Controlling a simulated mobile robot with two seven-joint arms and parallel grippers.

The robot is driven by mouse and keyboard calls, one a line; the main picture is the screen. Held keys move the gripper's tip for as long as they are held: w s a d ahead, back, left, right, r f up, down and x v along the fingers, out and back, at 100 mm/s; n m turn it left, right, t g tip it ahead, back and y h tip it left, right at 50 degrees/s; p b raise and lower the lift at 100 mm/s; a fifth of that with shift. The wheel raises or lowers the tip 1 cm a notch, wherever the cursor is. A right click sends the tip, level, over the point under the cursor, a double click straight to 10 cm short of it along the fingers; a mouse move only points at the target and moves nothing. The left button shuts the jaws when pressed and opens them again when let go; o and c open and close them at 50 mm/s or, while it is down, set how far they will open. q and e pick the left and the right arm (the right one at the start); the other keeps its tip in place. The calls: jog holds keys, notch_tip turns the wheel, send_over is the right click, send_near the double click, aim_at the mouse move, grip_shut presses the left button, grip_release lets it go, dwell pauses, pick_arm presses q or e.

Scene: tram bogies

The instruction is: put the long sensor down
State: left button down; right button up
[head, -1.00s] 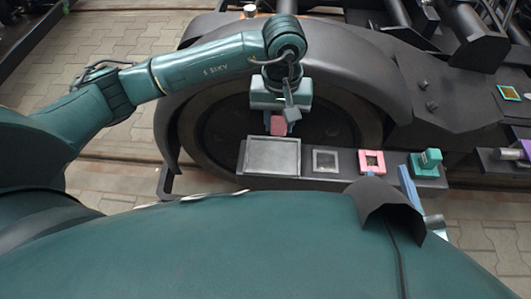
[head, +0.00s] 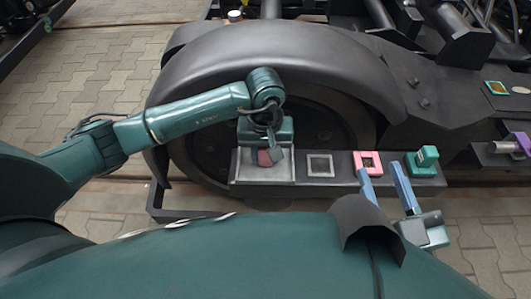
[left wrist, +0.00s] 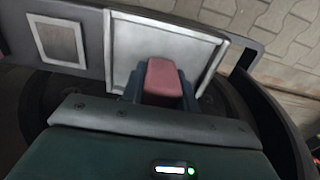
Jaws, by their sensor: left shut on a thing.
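My left gripper (head: 266,150) is shut on a reddish-pink block, which I take to be the long sensor (head: 265,158). In the left wrist view the long sensor (left wrist: 163,78) sticks out between the dark fingers, in front of a shallow grey tray (left wrist: 128,45). In the head view the gripper and sensor are over the tray (head: 284,173). I cannot tell whether the sensor touches the tray floor. Its lower end is partly hidden by the gripper.
On the dark ledge, right of the tray, are a grey square frame (head: 320,166), a pink square frame (head: 373,156) and a teal block (head: 424,159). The large wheel and its guard (head: 300,60) rise behind. A purple part (head: 522,143) lies at the far right.

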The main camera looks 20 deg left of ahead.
pick_arm(q)
jog(key=shift+r, duration=0.1)
jog(key=shift+f, duration=0.2)
jog(key=c, duration=1.1)
grip_release()
pick_arm(e)
jog(key=shift+d+r, duration=0.1)
pick_arm(q)
jog(key=shift+o, duration=0.2)
jog(key=shift+r, duration=0.15)
pick_arm(e)
jog(key=shift+r, duration=0.1)
pick_arm(q)
jog(key=shift+r, duration=0.3)
notch_tip(320, 180, up, 11)
jog(key=p, duration=0.3)
jog(key=shift+f+p, duration=0.1)
jog(key=shift+p, duration=0.2)
jog(key=shift+r, duration=0.35)
pick_arm(e)
jog(key=shift+s+d+f+n+g+h, duration=0.2)
jog(key=shift+d+f+n+g+h, duration=0.1)
jog(key=shift+f+n, duration=0.1)
jog(key=shift+r, duration=0.15)
